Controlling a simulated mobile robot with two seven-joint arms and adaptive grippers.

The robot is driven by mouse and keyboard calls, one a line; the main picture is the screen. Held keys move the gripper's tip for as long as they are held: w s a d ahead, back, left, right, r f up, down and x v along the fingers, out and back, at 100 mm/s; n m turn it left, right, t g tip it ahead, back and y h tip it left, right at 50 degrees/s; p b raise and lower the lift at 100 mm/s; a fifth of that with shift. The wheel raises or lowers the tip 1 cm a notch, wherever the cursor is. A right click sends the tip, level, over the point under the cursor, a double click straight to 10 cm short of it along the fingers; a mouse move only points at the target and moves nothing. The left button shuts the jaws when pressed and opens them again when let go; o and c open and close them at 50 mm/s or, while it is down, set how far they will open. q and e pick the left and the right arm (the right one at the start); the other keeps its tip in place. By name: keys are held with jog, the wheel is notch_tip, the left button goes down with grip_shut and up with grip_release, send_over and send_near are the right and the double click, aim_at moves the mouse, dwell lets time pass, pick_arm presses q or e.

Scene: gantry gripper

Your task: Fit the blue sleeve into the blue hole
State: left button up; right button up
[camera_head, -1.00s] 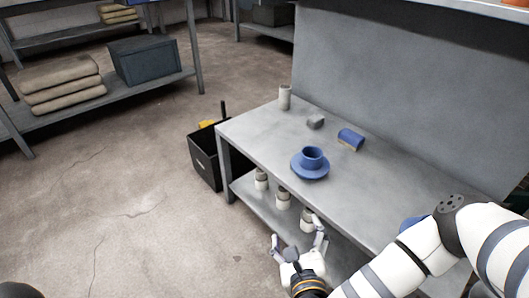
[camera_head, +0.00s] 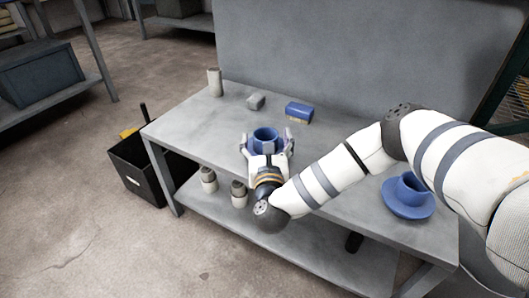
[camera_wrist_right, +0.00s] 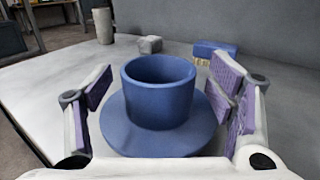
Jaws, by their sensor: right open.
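A blue round piece (camera_head: 265,134), an upright open-topped cylinder on a wide flange, stands on the grey bench. It also shows in the right wrist view (camera_wrist_right: 160,95). My right gripper (camera_head: 267,145) is open, with its fingers on either side of this cylinder and a visible gap to each in the wrist view. A second, similar blue flanged piece (camera_head: 408,198) stands at the right of the bench, partly behind my right arm. I cannot tell which of the two is the sleeve, and no separate blue hole is visible. My left gripper is not in view.
Behind the gripper are a blue block (camera_head: 299,112) with a yellowish face, a small grey block (camera_head: 256,101) and a pale cylinder (camera_head: 215,82). White bottles (camera_head: 209,181) stand on the lower shelf. A black bin (camera_head: 141,170) is at the bench's left end.

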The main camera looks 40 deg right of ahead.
jog(key=shift+w+d, duration=0.3)
jog(key=shift+w, duration=0.2)
jog(key=c, duration=1.4)
jog(key=shift+c, duration=0.2)
